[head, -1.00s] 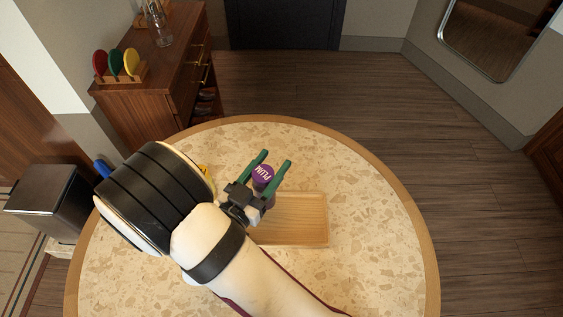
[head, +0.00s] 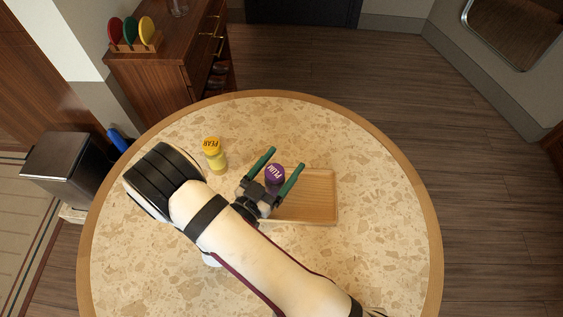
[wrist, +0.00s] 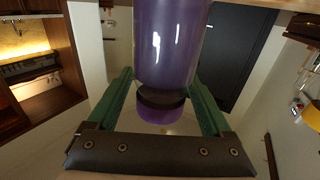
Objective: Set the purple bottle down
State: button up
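The purple bottle (head: 275,173) stands upright between the two green fingers of my gripper (head: 286,159), its PLUM cap facing up in the head view. In the wrist view the purple bottle (wrist: 170,45) fills the space between the fingers (wrist: 162,85), which close on its sides; its cap is toward the bottom of the picture. In the head view the bottle is at the back left part of the wooden tray (head: 318,198). My gripper hides the tray's left part and the bottle's base, so I cannot tell whether it touches the tray.
A yellow bottle (head: 214,156) with a PEAR cap stands on the round speckled table (head: 375,230), left of my gripper. The tray's right part is bare. The table is clear behind and right of the tray. A wooden cabinet (head: 160,75) stands beyond the table.

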jog(key=shift+s+r, duration=0.1)
jog(key=shift+r, duration=0.05)
jog(key=v, duration=1.2)
